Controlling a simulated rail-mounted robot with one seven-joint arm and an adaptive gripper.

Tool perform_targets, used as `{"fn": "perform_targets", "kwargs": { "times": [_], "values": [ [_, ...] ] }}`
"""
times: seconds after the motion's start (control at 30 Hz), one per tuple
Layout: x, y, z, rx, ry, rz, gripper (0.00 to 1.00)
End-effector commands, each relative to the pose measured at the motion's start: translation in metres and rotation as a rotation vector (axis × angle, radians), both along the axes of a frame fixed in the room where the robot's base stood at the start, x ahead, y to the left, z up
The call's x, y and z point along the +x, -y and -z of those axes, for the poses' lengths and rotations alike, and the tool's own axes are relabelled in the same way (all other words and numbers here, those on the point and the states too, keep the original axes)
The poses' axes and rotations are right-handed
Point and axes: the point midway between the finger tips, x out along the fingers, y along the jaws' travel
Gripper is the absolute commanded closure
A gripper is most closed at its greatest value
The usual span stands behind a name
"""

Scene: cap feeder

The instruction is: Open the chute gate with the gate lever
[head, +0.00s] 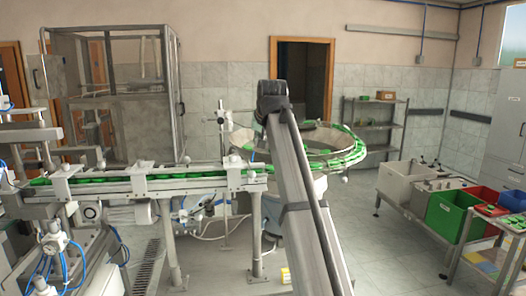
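A long straight chute (150,187) carries a row of green caps across the left and middle of the head view. It ends near the round bowl feeder (318,137), which has more green caps along its right rim. White blocks (145,172) straddle the chute. Small pale ball knobs show at the chute (186,160) and below the bowl's right side (345,180). I cannot tell which part is the gate lever or whether the gate is open or shut. My arm rises through the centre and hides part of the bowl and the chute's right end. My gripper's fingers are not visible.
A framed glass cabinet (120,95) stands behind the chute. Machinery with blue hoses (55,240) fills the left. Floor (385,255) is clear between my arm and that table.

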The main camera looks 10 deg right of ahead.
Motion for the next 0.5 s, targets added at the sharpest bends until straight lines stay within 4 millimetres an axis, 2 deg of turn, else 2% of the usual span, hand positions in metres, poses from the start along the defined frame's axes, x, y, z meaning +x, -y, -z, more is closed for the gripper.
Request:
{"fn": "perform_targets", "kwargs": {
  "times": [0.17, 0.5],
  "values": [
    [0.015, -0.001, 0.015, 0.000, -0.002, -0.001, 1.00],
    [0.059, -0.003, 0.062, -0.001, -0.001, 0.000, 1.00]
  ]
}}
